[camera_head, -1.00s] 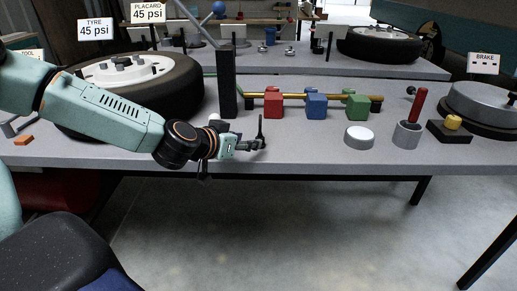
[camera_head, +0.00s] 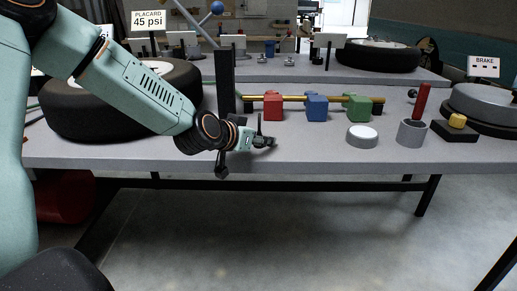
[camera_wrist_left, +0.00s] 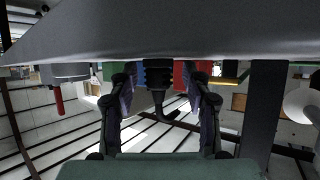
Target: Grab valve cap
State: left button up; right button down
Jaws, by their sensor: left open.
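My left gripper (camera_head: 266,141) is open low over the front of the grey workbench (camera_head: 320,155), in front of the red block. The left wrist view looks upside down, with the bench top (camera_wrist_left: 160,35) above. There, my two dark fingers (camera_wrist_left: 160,104) stand on either side of a black ribbed piece (camera_wrist_left: 158,76) with a thin curved stem. It stands on the bench, apart from both fingers. I cannot tell for sure that it is the valve cap. A thin dark upright (camera_head: 259,122) shows by my fingers in the head view. My right gripper is out of view.
Red (camera_head: 272,106), blue (camera_head: 316,106) and green (camera_head: 358,107) blocks sit on a brass bar (camera_head: 295,98) behind. A black post (camera_head: 225,82) and a tyre (camera_head: 75,112) stand left. A white-topped disc (camera_head: 362,137) and grey cup (camera_head: 411,134) stand right.

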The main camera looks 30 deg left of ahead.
pick_arm(q)
jog(key=shift+d+r, duration=0.2)
jog(key=shift+a+f, duration=0.1)
jog(key=shift+a, duration=0.1)
jog(key=shift+c, duration=1.4)
jog(key=shift+d, duration=0.1)
jog(key=c, duration=0.3)
grip_shut()
